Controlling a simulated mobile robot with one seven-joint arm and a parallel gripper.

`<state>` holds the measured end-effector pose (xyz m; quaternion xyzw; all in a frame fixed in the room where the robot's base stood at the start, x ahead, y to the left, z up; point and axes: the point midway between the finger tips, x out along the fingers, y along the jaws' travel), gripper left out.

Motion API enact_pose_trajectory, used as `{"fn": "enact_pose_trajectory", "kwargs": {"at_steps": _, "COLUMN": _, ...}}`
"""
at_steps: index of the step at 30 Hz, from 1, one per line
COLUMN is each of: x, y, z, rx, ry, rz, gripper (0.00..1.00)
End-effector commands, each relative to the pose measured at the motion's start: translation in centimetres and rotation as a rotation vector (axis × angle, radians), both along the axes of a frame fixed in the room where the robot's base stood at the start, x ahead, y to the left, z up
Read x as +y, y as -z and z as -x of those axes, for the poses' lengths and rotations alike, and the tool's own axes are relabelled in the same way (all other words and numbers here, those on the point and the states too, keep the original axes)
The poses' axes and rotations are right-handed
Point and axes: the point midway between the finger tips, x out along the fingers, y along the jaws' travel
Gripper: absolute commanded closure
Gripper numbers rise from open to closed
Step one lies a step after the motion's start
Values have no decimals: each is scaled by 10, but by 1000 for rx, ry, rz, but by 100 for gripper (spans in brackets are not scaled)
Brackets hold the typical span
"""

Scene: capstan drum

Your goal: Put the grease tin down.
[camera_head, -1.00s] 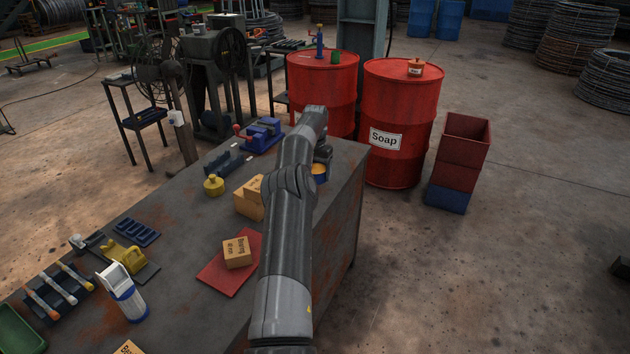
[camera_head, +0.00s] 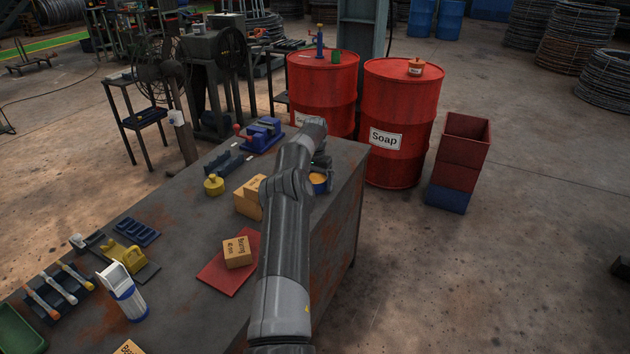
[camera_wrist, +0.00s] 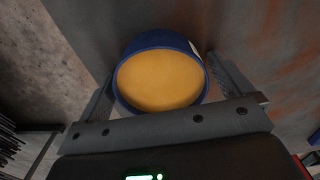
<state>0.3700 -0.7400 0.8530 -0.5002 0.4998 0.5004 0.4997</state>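The grease tin (camera_head: 318,183) is a round blue tin with an orange-yellow top face. It is at the right part of the grey workbench (camera_head: 190,215), partly hidden by my arm. In the wrist view the tin (camera_wrist: 160,80) sits between the two fingers of my gripper (camera_wrist: 163,85), with a finger against each side. My gripper is shut on it. The gripper in the head view (camera_head: 320,163) is mostly hidden behind my arm. Whether the tin's base touches the bench top cannot be told.
Left of my arm are orange boxes (camera_head: 250,196), a red mat (camera_head: 214,277), a yellow can (camera_head: 214,185) and a blue vise (camera_head: 262,134). Red drums (camera_head: 400,115) and a red bin (camera_head: 463,150) stand beyond the bench's right edge.

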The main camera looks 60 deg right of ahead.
Motion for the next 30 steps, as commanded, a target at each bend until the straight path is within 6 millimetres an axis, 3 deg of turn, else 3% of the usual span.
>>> {"fn": "enact_pose_trajectory", "kwargs": {"at_steps": 8, "x": 0, "y": -2, "z": 0, "rx": 0, "ry": 0, "rz": 1, "gripper": 0}}
{"fn": "enact_pose_trajectory", "kwargs": {"at_steps": 21, "x": -1, "y": -66, "z": 0, "rx": -1, "ry": -1, "rz": 2, "gripper": 0}}
{"fn": "enact_pose_trajectory", "kwargs": {"at_steps": 30, "x": 0, "y": -79, "z": 0, "rx": -1, "ry": 1, "rz": 0, "gripper": 0}}
